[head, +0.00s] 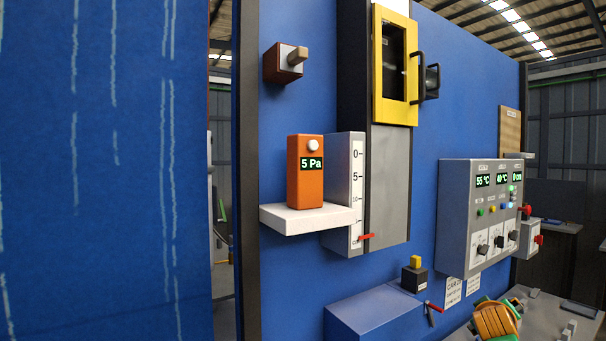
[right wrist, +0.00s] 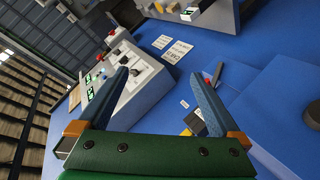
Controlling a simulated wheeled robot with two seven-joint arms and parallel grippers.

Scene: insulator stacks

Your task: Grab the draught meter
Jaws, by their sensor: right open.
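The draught meter (head: 305,175) is an upright orange box with a round white knob and a dark display reading "5 Pa". It stands on a white shelf (head: 300,220) on the blue wall, left of centre in the head view. I do not see it in the right wrist view. My right gripper (right wrist: 160,78) is open, with two blue fingers spread apart and nothing between them. An orange and green part of it (head: 495,318) shows low on the right in the head view, well below and right of the meter. My left gripper is not in view.
A grey scale (head: 356,180) stands close to the meter's right. A grey control panel (head: 478,215) is at right. A blue ledge (head: 375,315) carries a black block with a yellow top (head: 414,277).

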